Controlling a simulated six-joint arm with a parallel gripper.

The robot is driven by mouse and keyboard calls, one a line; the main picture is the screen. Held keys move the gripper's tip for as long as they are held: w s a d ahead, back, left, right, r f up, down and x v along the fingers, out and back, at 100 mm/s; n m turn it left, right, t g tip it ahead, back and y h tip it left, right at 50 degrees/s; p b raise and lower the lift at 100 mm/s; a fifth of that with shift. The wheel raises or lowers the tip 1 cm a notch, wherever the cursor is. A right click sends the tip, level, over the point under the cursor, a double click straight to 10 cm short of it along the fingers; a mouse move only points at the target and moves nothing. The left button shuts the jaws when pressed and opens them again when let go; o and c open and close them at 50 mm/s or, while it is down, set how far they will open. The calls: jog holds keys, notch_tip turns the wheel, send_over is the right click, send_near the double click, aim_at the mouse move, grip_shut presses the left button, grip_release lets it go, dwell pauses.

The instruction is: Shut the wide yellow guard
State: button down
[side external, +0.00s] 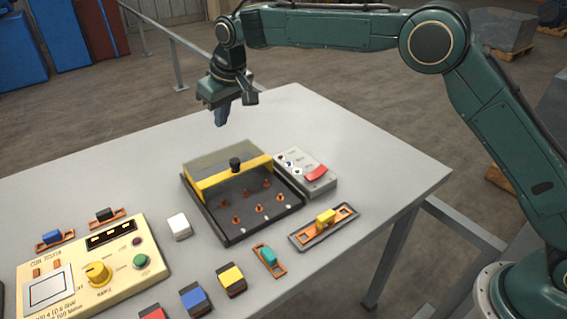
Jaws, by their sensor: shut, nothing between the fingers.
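The wide yellow guard (215,179) is a clear panel with a yellow front bar and a black knob (235,164) on top. It stands raised at the back of a black tray-like base (250,232). Several copper-coloured contacts (259,209) in the base show uncovered in front of the yellow bar. My gripper (221,122) is above and behind the guard, apart from it. Its fingers point down, shut and empty.
A yellow block on a slotted plate (325,228) lies in front right. A cream tester (95,265) and coloured blocks (230,280) are at front left. The back of the table is clear.

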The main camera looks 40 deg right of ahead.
send_over(226, 165)
jog(key=w, duration=0.2)
jog(key=f, duration=0.9)
jog(key=shift+w+a+f, duration=0.15)
jog(key=shift+a+f, duration=0.05)
jog(key=shift+f, duration=0.05)
jog(key=shift+s+d+r, duration=0.1)
jog(key=shift+s+r, duration=0.1)
jog(key=shift+s, duration=0.2)
jog(key=shift+s+d, duration=0.2)
jog(key=shift+s, duration=0.55)
jog(key=shift+s+d, duration=0.2)
jog(key=shift+s, duration=0.55)
jog(key=shift+s, duration=0.1)
jog(key=s, duration=1.2)
jog(key=shift+s, duration=0.15)
jog(key=shift+s+f, duration=0.1)
jog(key=shift+s, duration=0.45)
jog(key=shift+w, duration=0.1)
